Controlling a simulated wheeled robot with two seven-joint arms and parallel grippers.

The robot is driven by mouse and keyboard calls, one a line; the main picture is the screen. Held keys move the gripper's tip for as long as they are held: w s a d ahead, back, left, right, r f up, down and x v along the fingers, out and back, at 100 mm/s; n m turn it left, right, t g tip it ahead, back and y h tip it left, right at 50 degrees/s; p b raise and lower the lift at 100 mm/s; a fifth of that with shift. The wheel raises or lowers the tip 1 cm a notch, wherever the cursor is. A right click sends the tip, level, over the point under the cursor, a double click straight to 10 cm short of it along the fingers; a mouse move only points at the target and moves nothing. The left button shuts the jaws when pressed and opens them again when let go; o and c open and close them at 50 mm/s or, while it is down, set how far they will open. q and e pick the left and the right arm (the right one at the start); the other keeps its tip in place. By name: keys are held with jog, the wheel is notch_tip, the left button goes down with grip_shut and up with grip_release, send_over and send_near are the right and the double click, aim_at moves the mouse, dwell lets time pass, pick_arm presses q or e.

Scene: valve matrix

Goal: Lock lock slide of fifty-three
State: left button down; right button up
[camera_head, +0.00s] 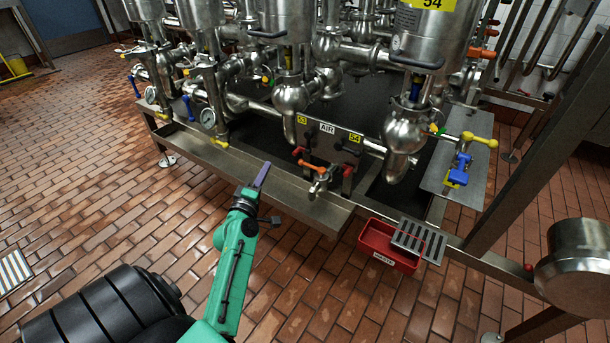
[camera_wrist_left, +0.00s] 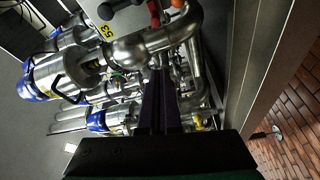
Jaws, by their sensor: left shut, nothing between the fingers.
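The yellow 53 label (camera_head: 302,119) is on the left of a metal panel (camera_head: 330,136) marked AIR. The 53 label (camera_wrist_left: 107,31) also shows at the top of the left wrist view. A black knob (camera_head: 312,130) is beside the label, with an orange-red handle (camera_head: 310,165) below it. I cannot tell which part is the lock slide of fifty-three. My left gripper (camera_head: 263,174) is shut and empty, in front of the frame's front edge, left of and below the panel in the head view. Its closed fingers (camera_wrist_left: 161,78) point toward the pipework in the left wrist view. My right gripper is not in view.
The yellow 54 label (camera_head: 354,138) is on the panel's right side. A steel valve (camera_head: 408,135) bulges beside it. A red crate (camera_head: 388,248) with a grate (camera_head: 419,239) sits at the frame's front. A blue-yellow valve (camera_head: 459,170) is at right. The brick floor at left is open.

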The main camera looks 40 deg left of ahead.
pick_arm(q)
jog(key=shift+r, duration=0.2)
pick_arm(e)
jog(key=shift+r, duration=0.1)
pick_arm(q)
jog(key=shift+w+a, duration=0.1)
jog(key=shift+w, duration=0.05)
jog(key=w, duration=0.9)
jog(key=shift+w+d+f+b, duration=0.15)
jog(key=shift+d+b, duration=0.1)
jog(key=shift+b, duration=0.05)
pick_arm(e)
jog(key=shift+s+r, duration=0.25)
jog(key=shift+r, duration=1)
